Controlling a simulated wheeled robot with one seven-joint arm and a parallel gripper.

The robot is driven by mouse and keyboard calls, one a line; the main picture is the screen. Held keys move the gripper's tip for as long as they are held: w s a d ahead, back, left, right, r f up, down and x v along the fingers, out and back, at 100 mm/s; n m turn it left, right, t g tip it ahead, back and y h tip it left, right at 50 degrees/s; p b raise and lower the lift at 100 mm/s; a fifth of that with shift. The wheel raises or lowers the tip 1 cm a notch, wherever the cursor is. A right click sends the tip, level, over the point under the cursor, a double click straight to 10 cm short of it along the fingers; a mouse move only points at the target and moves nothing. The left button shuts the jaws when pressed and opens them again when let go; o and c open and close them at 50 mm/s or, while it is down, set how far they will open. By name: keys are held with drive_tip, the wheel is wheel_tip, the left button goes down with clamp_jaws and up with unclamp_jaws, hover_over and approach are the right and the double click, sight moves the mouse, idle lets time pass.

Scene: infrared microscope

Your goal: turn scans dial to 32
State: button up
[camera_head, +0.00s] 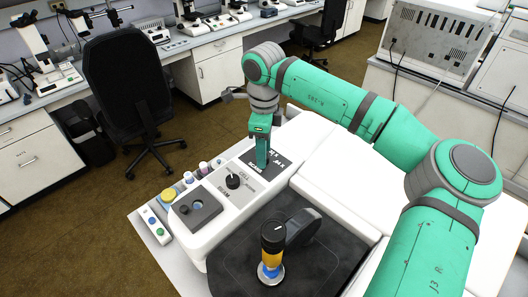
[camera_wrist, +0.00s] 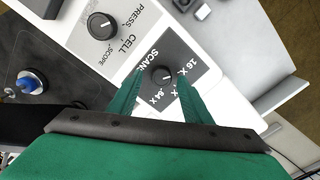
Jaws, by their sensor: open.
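The scans dial (camera_wrist: 162,74) is a small round black knob on a dark grey panel (camera_wrist: 180,58) printed with "SCANS" and white numbers, of which "16 X" and "64 X" can be read. In the wrist view my gripper (camera_wrist: 160,82) is open, its two green fingers on either side of the dial, apart from it as far as I can tell. The dial's exact setting is too small to read. In the head view my gripper (camera_head: 262,163) points down over the dark panel (camera_head: 277,158) and hides the dial.
A larger cell/scope knob (camera_head: 233,181) is beside the scans panel. The microscope's black stage (camera_head: 325,268) carries a yellow and blue piece (camera_head: 272,252). Buttons, including a yellow one (camera_head: 169,195), line the left edge. A black chair (camera_head: 125,85) stands on the floor beyond.

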drive_tip(key=shift+w+f, duration=0.1)
drive_tip(key=shift+f, duration=0.4)
drive_tip(key=c, duration=1.1)
drive_tip(key=shift+o, duration=0.2)
drive_tip(key=shift+m, duration=0.3)
drive_tip(key=m, duration=1.1)
